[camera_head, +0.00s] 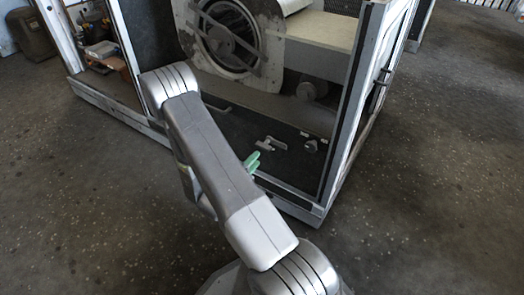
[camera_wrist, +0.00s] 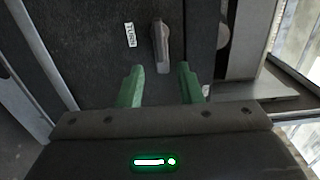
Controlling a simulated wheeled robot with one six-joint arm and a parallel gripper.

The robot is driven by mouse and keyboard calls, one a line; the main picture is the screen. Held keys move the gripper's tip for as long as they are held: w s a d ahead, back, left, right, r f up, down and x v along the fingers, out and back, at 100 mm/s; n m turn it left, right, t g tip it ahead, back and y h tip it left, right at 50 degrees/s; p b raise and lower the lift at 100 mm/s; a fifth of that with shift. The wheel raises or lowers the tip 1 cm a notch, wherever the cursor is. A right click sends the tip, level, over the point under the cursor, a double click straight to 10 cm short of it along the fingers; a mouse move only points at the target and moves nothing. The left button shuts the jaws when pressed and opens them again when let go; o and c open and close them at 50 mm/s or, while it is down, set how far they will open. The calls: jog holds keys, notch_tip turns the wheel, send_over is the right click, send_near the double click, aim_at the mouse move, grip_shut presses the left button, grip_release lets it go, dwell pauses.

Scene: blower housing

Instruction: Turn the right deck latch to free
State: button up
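A grey latch lever (camera_wrist: 161,44) stands out from the dark deck panel (camera_wrist: 85,40) in the wrist view, with a white "TURN" label (camera_wrist: 130,35) to its left. My gripper (camera_wrist: 160,72) is open, and its two green fingers point toward the lever. The lever's near end lines up with the gap between the fingertips; nothing is gripped. In the head view, my gripper (camera_head: 253,160) is just in front of a small grey latch (camera_head: 270,143) on the dark deck. Another small grey fitting (camera_head: 311,146) sits farther right on the deck.
The blower housing (camera_head: 228,35) and a pale box (camera_head: 320,45) stand above the deck. The cabinet's right frame post (camera_head: 345,110) and lower sill (camera_head: 290,206) bound the opening. The speckled floor (camera_head: 430,170) to the right is clear.

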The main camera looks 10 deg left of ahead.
aim_at(267, 146)
jog(key=shift+p+v, duration=0.4)
jog(key=shift+v, duration=2.35)
jog(key=b+x, duration=0.3)
jog(key=x, duration=1)
jog(key=shift+w+d, duration=0.1)
jog(key=shift+w, duration=0.3)
jog(key=shift+w+d+f, duration=0.1)
jog(key=shift+w, duration=0.05)
jog(key=shift+n, duration=0.9)
jog(key=shift+r+n, duration=0.2)
jog(key=shift+n, duration=0.7)
jog(key=shift+r+n, duration=0.2)
jog(key=shift+n, duration=0.7)
